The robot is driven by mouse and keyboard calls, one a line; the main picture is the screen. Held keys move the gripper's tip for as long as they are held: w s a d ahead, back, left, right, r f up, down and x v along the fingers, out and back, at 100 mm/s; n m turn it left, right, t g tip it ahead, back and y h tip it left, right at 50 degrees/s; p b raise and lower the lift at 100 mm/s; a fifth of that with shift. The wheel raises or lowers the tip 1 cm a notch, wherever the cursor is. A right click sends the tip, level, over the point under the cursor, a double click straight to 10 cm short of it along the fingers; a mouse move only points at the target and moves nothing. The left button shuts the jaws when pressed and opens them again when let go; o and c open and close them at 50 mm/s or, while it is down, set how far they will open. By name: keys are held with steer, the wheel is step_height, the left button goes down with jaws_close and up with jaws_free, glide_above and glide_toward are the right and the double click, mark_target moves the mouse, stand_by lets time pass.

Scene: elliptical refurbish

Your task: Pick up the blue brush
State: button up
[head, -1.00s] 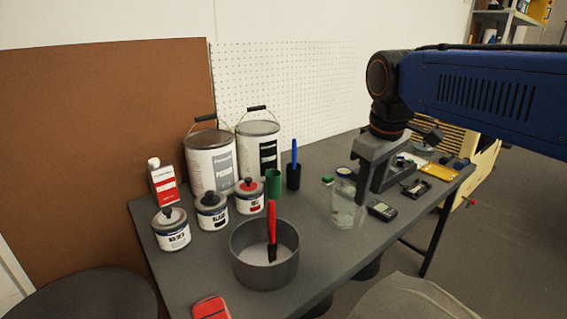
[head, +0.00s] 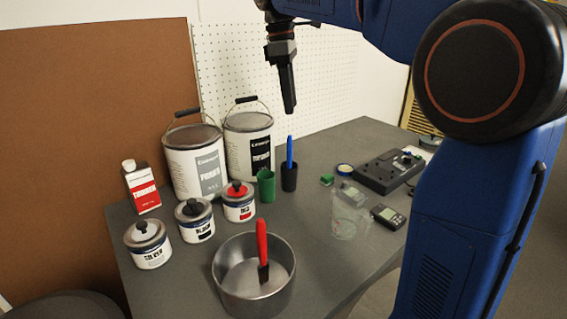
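The blue brush (head: 290,149) stands upright in a black cup (head: 289,178) on the grey table, with its blue handle sticking up and its lower end hidden inside the cup. My gripper (head: 289,108) hangs above the blue brush, pointing down. Its fingers look dark and are seen nearly edge-on, so I cannot tell whether they are apart. The fingertips appear just above the top of the handle in the picture, with no clear contact.
A green cup (head: 266,187) stands just left of the black cup. A metal pot (head: 224,283) holds a red brush (head: 262,245). Large paint cans (head: 195,165) stand behind left, small cans (head: 239,205) in front. A clear glass (head: 344,229) stands to the right.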

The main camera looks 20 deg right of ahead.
steer(key=w, duration=0.2)
glide_toward(291, 154)
steer(key=shift+n, duration=0.3)
steer(key=f, duration=0.1)
steer(key=d+f, duration=0.1)
steer(key=f, duration=0.1)
steer(key=w+f, duration=0.1)
steer(key=f, duration=0.1)
steer(key=shift+d, duration=0.3)
steer(key=shift+s+f, duration=0.15)
steer(key=shift+f, duration=1.15)
steer(key=shift+s+f, duration=0.15)
steer(key=shift+f, duration=1.2)
jaws_close()
